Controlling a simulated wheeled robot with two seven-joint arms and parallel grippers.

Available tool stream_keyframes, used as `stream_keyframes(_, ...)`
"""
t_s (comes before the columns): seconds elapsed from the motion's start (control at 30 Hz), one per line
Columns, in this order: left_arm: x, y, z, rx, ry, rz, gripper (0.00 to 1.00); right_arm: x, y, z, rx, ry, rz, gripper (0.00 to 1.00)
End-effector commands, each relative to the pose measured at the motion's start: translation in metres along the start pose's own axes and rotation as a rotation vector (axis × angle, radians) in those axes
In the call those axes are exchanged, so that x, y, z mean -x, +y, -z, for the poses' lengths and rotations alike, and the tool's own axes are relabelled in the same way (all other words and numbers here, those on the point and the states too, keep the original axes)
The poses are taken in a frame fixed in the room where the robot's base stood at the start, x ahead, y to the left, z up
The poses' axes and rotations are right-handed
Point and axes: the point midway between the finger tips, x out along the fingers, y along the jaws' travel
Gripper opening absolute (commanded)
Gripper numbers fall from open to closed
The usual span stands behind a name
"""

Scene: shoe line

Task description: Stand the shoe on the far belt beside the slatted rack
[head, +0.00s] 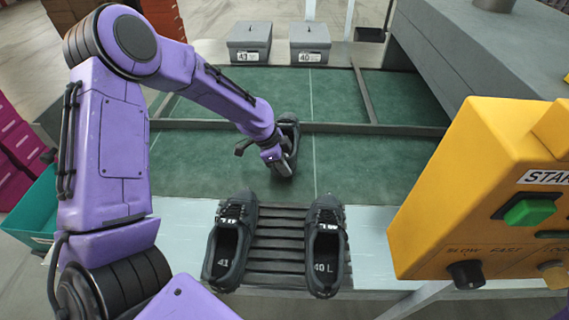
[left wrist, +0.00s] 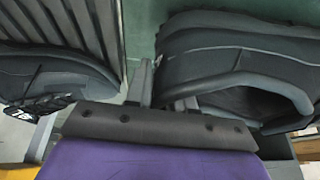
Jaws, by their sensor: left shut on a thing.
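A dark grey shoe (head: 291,128) is in my left gripper (head: 268,153), over the green belt (head: 375,165) just beyond the slatted rack (head: 281,238). The gripper is shut on it and partly hides it; I cannot tell whether its sole touches the belt. In the left wrist view the held shoe (left wrist: 240,60) fills the upper right, beside the gripper fingers (left wrist: 165,88). The rack (left wrist: 75,22) shows at upper left there. Two shoes stand on the rack, one marked 41 (head: 229,245) at left and one marked 40 L (head: 325,245) at right. My right gripper is out of view.
A dark rail (head: 400,130) crosses the green surface behind the held shoe. Two grey lidded boxes (head: 249,43) (head: 310,43) stand at the back. A yellow control box (head: 450,215) fills the right front. A teal bin (head: 38,210) is at left. Belt right of the shoe is clear.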

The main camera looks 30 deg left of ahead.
Motion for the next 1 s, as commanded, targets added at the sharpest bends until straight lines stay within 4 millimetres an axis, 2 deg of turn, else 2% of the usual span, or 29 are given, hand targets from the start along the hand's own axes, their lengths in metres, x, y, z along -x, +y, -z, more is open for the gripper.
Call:
stream_keyframes(0.03,-0.001,0.0,-0.001,0.0,0.0,0.0,0.26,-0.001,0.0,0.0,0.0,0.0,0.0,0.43)
stream_keyframes(0.1,-0.001,0.0,0.0,0.0,0.0,0.001,0.48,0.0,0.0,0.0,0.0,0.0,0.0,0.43)
stream_keyframes(0.37,0.0,0.0,0.0,0.0,0.0,0.001,0.48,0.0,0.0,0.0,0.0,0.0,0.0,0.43)
stream_keyframes(0.47,0.007,-0.001,0.003,-0.001,0.0,0.002,0.48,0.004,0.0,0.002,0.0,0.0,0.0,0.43)
stream_keyframes(0.57,0.024,-0.002,0.003,-0.003,0.003,0.006,0.48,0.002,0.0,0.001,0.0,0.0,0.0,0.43)
stream_keyframes(0.8,0.087,-0.001,0.003,-0.001,0.003,0.005,0.48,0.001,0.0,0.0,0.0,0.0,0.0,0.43)
stream_keyframes(1.0,0.119,-0.001,0.002,-0.001,0.002,0.003,0.48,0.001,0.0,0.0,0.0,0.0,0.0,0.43)
